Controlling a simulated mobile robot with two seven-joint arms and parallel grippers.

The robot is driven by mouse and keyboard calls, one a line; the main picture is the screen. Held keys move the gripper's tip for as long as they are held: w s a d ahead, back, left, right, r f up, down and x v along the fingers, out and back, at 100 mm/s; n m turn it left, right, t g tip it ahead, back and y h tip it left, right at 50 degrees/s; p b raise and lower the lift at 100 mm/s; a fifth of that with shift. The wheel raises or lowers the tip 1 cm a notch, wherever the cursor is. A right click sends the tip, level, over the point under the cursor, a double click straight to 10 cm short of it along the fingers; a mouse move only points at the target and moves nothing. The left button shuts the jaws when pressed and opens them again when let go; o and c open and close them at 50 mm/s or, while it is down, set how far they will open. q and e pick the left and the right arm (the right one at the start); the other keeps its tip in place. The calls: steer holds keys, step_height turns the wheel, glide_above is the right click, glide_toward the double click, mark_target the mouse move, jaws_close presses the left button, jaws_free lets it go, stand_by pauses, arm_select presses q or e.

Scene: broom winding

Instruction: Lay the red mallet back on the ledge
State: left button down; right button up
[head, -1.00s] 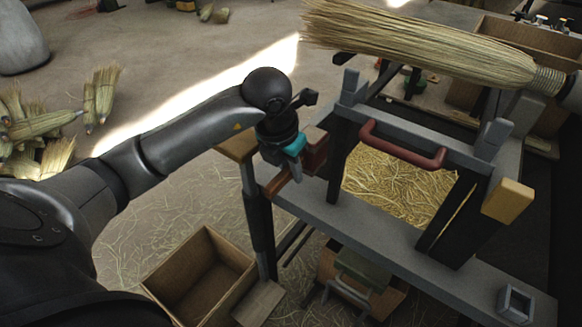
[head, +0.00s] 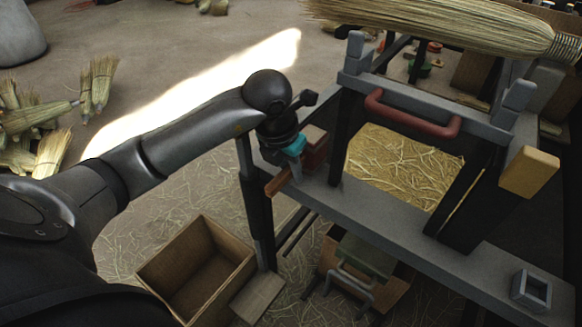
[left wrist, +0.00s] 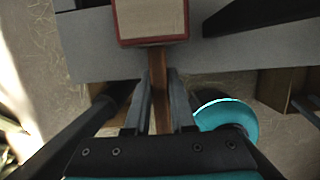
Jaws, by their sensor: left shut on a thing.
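The red mallet has a red head with a pale tan face (left wrist: 150,18) and a brown handle (left wrist: 160,95). In the head view, its head (head: 316,146) is over the left end of the grey ledge (head: 385,218), and its handle (head: 277,184) points toward the front left. My left gripper (head: 294,172) is shut on the handle, with one finger on each side in the left wrist view (left wrist: 158,110). The head overlaps the ledge (left wrist: 90,45) there; I cannot tell whether it touches. My right gripper is out of view.
A red bar handle (head: 412,115) and a yellow block (head: 530,172) are on the grey frame right of the mallet. A square grey socket (head: 531,290) sits at the ledge's right end. An open wooden crate (head: 150,268) stands below. A straw broom (head: 440,22) lies across the top.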

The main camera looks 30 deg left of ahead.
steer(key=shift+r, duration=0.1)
arm_select(q)
steer(key=c, duration=0.7)
jaws_free()
steer(key=shift+r, duration=0.2)
steer(key=p+v, duration=0.6)
steer(key=v, duration=0.9)
steer(key=shift+f, duration=0.1)
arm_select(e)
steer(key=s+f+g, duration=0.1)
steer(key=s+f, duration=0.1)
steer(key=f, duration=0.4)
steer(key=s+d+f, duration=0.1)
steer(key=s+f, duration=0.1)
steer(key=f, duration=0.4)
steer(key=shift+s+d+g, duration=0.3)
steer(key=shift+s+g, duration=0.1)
